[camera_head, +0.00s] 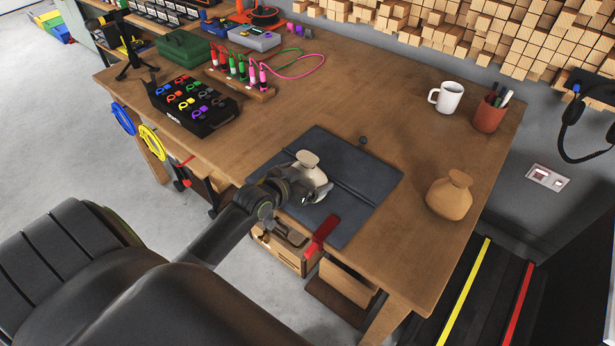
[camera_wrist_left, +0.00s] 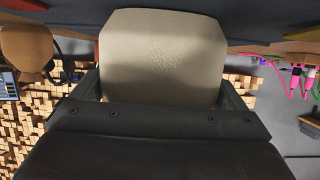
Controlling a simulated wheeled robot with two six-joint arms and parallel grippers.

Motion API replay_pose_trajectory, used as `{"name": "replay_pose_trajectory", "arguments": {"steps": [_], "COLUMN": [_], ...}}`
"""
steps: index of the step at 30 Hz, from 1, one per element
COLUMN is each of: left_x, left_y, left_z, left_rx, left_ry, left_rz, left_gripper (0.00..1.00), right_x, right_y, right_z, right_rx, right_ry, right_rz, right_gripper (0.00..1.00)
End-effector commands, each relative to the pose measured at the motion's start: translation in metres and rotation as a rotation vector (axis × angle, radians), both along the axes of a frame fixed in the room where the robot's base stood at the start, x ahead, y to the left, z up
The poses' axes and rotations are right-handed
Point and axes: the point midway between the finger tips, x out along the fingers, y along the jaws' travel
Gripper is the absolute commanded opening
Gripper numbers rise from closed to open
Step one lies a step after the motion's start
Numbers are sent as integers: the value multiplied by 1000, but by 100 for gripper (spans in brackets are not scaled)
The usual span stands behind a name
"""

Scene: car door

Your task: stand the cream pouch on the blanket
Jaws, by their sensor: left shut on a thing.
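The cream pouch (camera_head: 308,160) is held upright in my left gripper (camera_head: 312,190), above the left part of the dark grey blanket (camera_head: 364,178). In the left wrist view, the cream pouch (camera_wrist_left: 163,55) fills the space between the two fingers, which close on its sides. That view is upside down, and the pouch's end lies close to the dark blanket (camera_wrist_left: 250,20). I cannot tell whether it touches. The gripper hides part of the pouch in the head view. My right gripper is not in view.
A tan pouch (camera_head: 449,197) stands right of the blanket. A white mug (camera_head: 447,97) and a red-brown pen cup (camera_head: 489,114) stand behind it. A red strip (camera_head: 322,234) lies at the blanket's front edge. A black tray of colored clips (camera_head: 193,105) is at the left. The table middle is mostly clear.

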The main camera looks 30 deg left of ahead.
Motion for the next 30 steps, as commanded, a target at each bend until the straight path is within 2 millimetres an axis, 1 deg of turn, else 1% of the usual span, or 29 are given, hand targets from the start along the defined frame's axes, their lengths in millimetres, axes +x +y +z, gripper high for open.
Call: {"name": "replay_pose_trajectory", "arguments": {"steps": [2,6,7,8,14,17,19,23,30], "left_x": [0,0,0,0,0,0,-5,-24,-70], "left_y": [0,0,0,0,0,0,1,3,9], "left_z": [1,-3,-3,-3,-2,2,3,10,29], "left_rx": [1,1,1,1,0,1,2,3,5], "left_ry": [-2,-2,0,0,0,0,1,1,2], "left_rz": [0,0,0,0,0,0,0,0,-1], "left_gripper": [64,64,96,100,100,100,100,100,100], "right_x": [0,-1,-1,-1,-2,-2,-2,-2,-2], "right_y": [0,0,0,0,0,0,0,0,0], "right_z": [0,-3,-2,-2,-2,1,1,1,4], "right_rx": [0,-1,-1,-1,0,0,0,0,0], "right_ry": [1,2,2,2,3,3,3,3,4], "right_rz": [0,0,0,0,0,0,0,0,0], "right_gripper": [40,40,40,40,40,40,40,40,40]}}
